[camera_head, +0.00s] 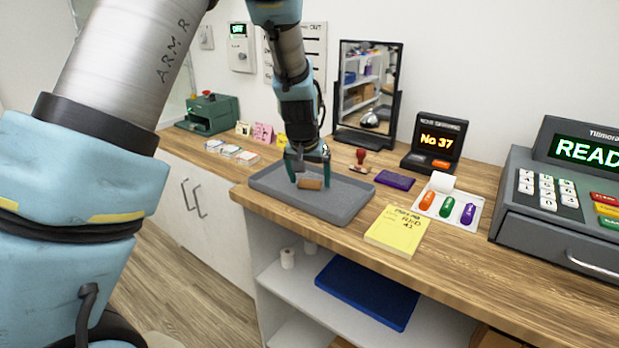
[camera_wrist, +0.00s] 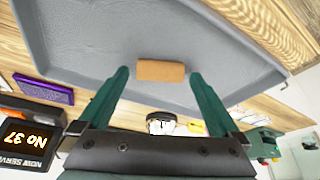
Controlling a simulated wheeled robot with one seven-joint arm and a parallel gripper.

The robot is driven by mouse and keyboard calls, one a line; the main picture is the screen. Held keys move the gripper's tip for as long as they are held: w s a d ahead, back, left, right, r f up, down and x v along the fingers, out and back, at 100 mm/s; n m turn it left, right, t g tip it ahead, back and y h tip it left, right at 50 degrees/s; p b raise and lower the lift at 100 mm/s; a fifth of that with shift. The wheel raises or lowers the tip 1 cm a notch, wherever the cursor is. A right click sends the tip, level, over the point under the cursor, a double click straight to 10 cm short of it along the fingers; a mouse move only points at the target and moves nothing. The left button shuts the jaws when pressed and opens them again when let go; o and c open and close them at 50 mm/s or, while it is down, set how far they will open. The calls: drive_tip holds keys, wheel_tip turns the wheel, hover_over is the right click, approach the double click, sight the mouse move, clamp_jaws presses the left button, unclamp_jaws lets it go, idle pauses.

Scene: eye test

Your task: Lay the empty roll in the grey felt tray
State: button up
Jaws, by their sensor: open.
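The empty roll, a short brown cardboard tube (camera_head: 311,184), lies on its side on the floor of the grey felt tray (camera_head: 342,207). The tray sits on the wooden counter near its front edge. My gripper (camera_head: 309,174) is over the tray, pointing down, with its green fingers open on either side of the roll. In the wrist view the roll (camera_wrist: 161,70) shows centred between the two fingertips (camera_wrist: 159,74), with a gap on each side. The tray (camera_wrist: 80,50) fills much of that view. Nothing is held.
A purple pad (camera_head: 395,180), a red stamp (camera_head: 360,158) and a yellow notepad (camera_head: 395,230) lie right of the tray. A white tray of coloured pieces (camera_head: 448,206), a display (camera_head: 436,140) and a register (camera_head: 560,195) stand farther right. A mirror (camera_head: 368,90) stands behind.

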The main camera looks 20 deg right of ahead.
drive_tip(key=b+v, duration=0.1)
drive_tip(key=v, duration=1.1)
drive_tip(key=w+a+f+n+y, duration=0.1)
drive_tip(key=a+f+n, duration=0.2)
drive_tip(key=a, duration=1.3)
drive_tip(key=s+a+f+n+g, duration=0.1)
drive_tip(key=s+a, duration=0.3)
drive_tip(key=a, duration=0.5)
drive_tip(key=s+a+f+n+y, duration=0.1)
drive_tip(key=s+a+f+n, duration=0.1)
drive_tip(key=a, duration=0.7)
drive_tip(key=shift+s+f+g+y, duration=0.35)
drive_tip(key=shift+s+f, duration=0.5)
drive_tip(key=shift+s, duration=0.3)
